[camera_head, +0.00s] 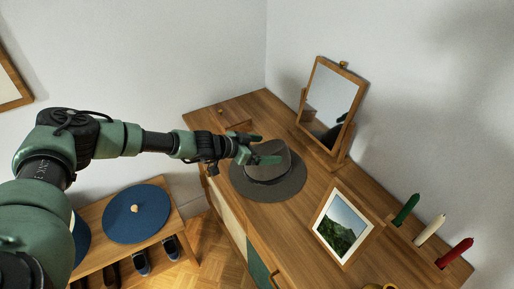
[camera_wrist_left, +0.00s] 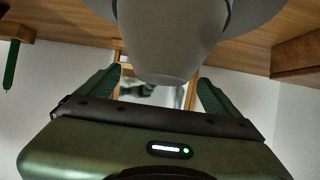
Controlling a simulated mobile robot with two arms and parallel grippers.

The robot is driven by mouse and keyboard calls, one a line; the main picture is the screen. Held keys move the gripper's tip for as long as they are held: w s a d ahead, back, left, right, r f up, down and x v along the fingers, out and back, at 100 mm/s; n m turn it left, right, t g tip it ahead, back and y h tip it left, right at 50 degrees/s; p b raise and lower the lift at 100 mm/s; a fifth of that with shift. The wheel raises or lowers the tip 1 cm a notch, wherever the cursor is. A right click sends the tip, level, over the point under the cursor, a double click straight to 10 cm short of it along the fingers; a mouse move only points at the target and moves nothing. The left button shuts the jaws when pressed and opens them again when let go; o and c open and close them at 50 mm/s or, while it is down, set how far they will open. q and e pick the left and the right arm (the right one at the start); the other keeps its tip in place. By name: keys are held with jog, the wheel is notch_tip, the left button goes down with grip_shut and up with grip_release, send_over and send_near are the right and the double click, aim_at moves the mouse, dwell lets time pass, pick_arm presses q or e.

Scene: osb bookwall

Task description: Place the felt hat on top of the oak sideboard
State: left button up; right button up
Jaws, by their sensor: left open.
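The grey felt hat (camera_head: 285,187) sits brim down on the top of the oak sideboard (camera_head: 318,187), left of the picture frame. My left gripper (camera_head: 264,149) is open at the hat's crown, its green fingers over the crown's near-left side. In the left wrist view the hat (camera_wrist_left: 165,45) fills the upper middle, with its crown reaching between the two spread fingers (camera_wrist_left: 158,88). I cannot tell whether either finger touches the felt. Part of the crown is hidden behind the fingers in the head view. My right gripper is not in view.
A tilting mirror (camera_head: 331,98) stands behind the hat. A framed landscape picture (camera_head: 341,226) and green, white and red candles (camera_head: 430,228) stand to the right. A low shoe bench (camera_head: 107,217) with a round blue cushion (camera_head: 137,213) is at the left.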

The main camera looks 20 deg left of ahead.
pick_arm(q)
jog(key=v, duration=1.1)
jog(key=shift+s+a+r+p, duration=0.15)
jog(key=shift+s+r+p, duration=0.1)
jog(key=shift+p, duration=0.15)
